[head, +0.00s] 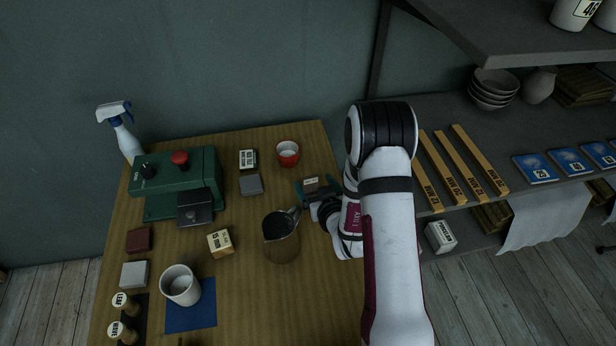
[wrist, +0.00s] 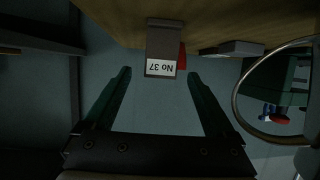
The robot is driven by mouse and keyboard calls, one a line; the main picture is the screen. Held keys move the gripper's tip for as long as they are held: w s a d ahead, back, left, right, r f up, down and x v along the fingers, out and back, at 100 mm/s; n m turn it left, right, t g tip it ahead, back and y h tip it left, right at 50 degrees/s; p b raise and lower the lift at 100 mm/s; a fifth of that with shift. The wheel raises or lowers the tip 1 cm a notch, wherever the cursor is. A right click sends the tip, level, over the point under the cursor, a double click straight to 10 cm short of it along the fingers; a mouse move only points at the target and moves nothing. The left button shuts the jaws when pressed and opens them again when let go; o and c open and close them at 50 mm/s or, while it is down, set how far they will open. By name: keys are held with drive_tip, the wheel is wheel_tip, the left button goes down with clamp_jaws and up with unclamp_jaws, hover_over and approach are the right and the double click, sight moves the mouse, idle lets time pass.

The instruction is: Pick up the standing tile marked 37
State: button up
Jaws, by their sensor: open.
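The tile marked No 37 (wrist: 163,36) shows in the wrist view with its white label reading upside down. It stands out from the wooden table top, which is at the top of that picture. My gripper (wrist: 159,73) is open, with one dark green finger on each side of the tile's labelled end. Gaps show between the tile and both fingers, and I see no contact. In the head view the tile (head: 311,183) is small, at my gripper (head: 317,190), and partly hidden by it.
A metal pitcher (head: 281,240) stands close to my gripper's left. A red cup (head: 288,153) and a grey tile (head: 251,184) are behind. A green machine (head: 175,185), spray bottle (head: 122,138) and white mug (head: 180,286) are farther left. Shelves with yellow bars (head: 462,165) are at right.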

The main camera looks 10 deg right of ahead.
sight(310, 178)
drive_tip(key=x, duration=0.6)
drive_tip(key=shift+w+f, duration=0.1)
drive_tip(key=shift+w, duration=0.15)
clamp_jaws()
